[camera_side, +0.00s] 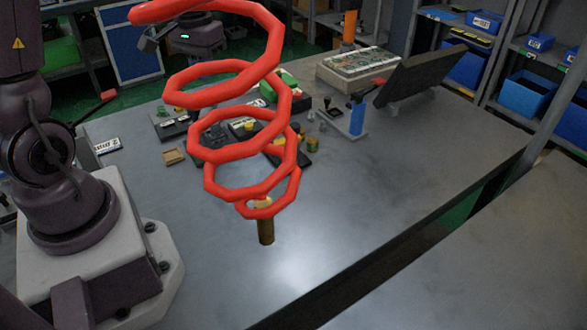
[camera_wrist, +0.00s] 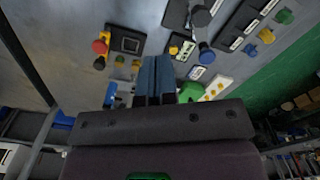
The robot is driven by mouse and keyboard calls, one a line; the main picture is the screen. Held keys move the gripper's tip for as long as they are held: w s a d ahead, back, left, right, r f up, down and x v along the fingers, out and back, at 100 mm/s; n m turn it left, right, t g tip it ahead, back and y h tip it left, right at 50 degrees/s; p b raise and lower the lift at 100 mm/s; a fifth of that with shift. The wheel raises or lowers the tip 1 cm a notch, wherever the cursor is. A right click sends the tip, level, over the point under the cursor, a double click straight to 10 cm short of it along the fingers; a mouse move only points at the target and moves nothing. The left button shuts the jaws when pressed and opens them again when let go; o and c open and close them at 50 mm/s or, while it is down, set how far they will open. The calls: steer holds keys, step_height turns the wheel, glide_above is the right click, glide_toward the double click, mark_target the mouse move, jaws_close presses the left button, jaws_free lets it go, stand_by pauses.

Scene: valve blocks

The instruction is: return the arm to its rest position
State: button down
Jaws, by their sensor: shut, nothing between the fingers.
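In the wrist view my gripper (camera_wrist: 155,60) points away from the camera, with its two blue-grey fingers together and nothing between them. Valve blocks with coloured knobs lie beyond and around the fingertips: a dark block (camera_wrist: 126,40) to the left and longer dark blocks (camera_wrist: 238,28) to the right. In the side view my dark hand with a small green light is raised at the upper left, beyond the bench's near part and partly behind a red coil. The valve blocks sit mid-bench, partly hidden by that coil.
A red coiled hose (camera_side: 222,153) with a brass end (camera_side: 265,230) hangs in front of the grey bench (camera_side: 390,180). A tilted dark panel (camera_side: 420,75), a light tray (camera_side: 340,75) and a blue cylinder (camera_side: 357,118) stand farther back. The bench's right front is clear.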

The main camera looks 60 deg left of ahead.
steer(key=s+d+r+m+t, duration=0.2)
steer(key=s+d+r+m, duration=0.1)
steer(key=d, duration=0.6)
steer(key=s+d+r+m+t, duration=0.2)
steer(key=s+d+r+t, duration=0.1)
steer(key=s+d+r, duration=0.3)
steer(key=d+r, duration=0.2)
steer(key=d, duration=0.1)
steer(key=shift+d+r+m+t, duration=0.25)
steer(key=shift+d+m+t, duration=0.05)
steer(key=shift+m, duration=0.1)
